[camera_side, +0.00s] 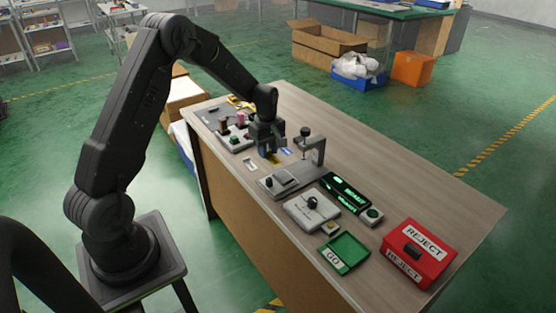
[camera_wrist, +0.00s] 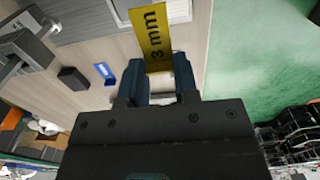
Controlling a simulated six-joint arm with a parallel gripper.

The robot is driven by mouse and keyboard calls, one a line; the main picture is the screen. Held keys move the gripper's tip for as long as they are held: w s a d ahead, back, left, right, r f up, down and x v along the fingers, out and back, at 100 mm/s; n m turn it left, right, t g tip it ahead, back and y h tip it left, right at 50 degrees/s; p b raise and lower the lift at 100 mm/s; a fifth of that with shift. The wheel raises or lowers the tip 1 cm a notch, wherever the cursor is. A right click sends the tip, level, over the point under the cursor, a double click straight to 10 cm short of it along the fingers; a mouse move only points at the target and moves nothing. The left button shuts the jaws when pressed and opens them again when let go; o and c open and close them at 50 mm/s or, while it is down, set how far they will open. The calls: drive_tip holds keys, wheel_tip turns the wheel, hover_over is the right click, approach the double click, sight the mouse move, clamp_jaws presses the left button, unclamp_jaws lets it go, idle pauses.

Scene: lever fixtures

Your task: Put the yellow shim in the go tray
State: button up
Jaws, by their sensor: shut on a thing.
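The yellow shim (camera_wrist: 152,34), marked "3 mm", is a flat strip in the wrist view. Its near end is between the two fingers of my gripper (camera_wrist: 159,68), which is shut on it; the rest sticks out past the fingertips. In the side view my gripper (camera_side: 269,156) is low over the far half of the bench, left of the clamp stand. The shim is small and partly hidden by the fingers there. The green go tray (camera_side: 344,254) lies at the near end of the bench, its inside showing no contents.
A clamp stand (camera_side: 314,147) and grey fixture (camera_side: 280,183) are near my gripper. A knobbed fixture (camera_side: 310,209) and black display (camera_side: 345,192) lie between it and the tray. A red reject box (camera_side: 418,254) is right of the tray. A blue tag (camera_wrist: 104,72) lies on the bench.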

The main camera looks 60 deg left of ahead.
drive_tip(key=s+a+r, duration=0.5)
drive_tip(key=s, duration=0.1)
drive_tip(key=d+f+m, duration=0.2)
drive_tip(key=d+m, duration=0.7)
drive_tip(key=d, duration=0.1)
drive_tip(key=d+f+m, duration=0.3)
drive_tip(key=d+m, duration=0.6)
drive_tip(key=d, duration=0.2)
drive_tip(key=w+a+n, duration=0.3)
drive_tip(key=a+n, duration=0.1)
drive_tip(key=n, duration=0.1)
drive_tip(key=w+a+r+n, duration=0.1)
drive_tip(key=w+a+n, duration=0.1)
drive_tip(key=a+n, duration=0.2)
drive_tip(key=w+a+n, duration=0.3)
drive_tip(key=a+n, duration=0.2)
drive_tip(key=n, duration=0.1)
drive_tip(key=shift+w+a+r+n, duration=0.1)
drive_tip(key=shift+w+r+n, duration=0.05)
drive_tip(key=shift+w+n, duration=0.15)
drive_tip(key=w+a+n, duration=0.3)
drive_tip(key=a+n, duration=1.2)
drive_tip(key=n, duration=0.1)
hover_over(293, 155)
wheel_tip(293, 155, down, 6)
drive_tip(key=shift+a, duration=0.1)
drive_tip(key=shift+f, duration=2)
